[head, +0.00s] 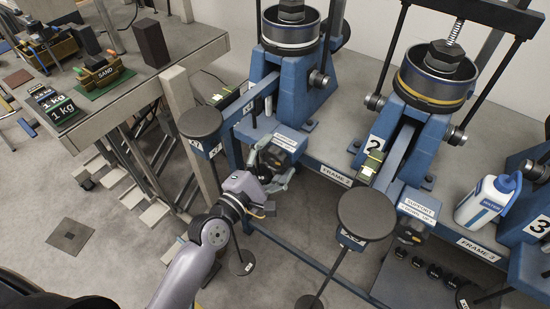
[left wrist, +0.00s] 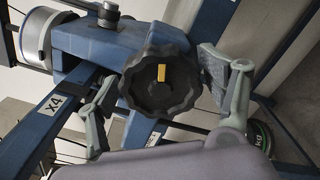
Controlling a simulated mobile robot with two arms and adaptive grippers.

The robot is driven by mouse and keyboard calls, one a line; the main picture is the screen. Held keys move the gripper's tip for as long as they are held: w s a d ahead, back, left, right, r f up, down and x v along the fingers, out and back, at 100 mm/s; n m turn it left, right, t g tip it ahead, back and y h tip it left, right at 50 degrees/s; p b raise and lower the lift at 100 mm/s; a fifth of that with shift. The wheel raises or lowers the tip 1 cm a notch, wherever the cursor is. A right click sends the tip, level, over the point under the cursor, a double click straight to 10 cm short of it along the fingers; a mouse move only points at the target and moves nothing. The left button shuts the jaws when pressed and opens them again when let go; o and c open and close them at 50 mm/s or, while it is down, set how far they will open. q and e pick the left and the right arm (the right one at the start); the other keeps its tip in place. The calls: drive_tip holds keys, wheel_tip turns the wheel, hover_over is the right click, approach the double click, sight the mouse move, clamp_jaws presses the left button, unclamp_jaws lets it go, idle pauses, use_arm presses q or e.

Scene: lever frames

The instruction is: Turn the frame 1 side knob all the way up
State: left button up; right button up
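The side knob (left wrist: 162,92) is a dark, lobed wheel with a yellow mark near its middle, pointing roughly up in the left wrist view. It sits on the blue leftmost frame (head: 290,90), which also shows in the left wrist view (left wrist: 95,40). My left gripper (head: 277,162) is at this frame's front, below its support sign (head: 286,142). In the left wrist view its fingers (left wrist: 160,78) are apart, one on each side of the knob. I cannot tell whether either finger touches it. In the head view the gripper largely hides the knob. My right gripper is not in view.
Round dark pans (head: 200,122) and (head: 366,214) stand close to my left arm. Frame 2 (head: 405,130) is to the right, with a white and blue water jug (head: 486,200) beyond. A table (head: 185,60) with weights and a sand tray stands at left. Open floor lies front left.

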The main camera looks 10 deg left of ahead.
sight(272, 162)
use_arm(q)
drive_tip(key=shift+s, duration=0.15)
drive_tip(key=shift+v, duration=3)
drive_tip(key=shift+o, duration=0.4)
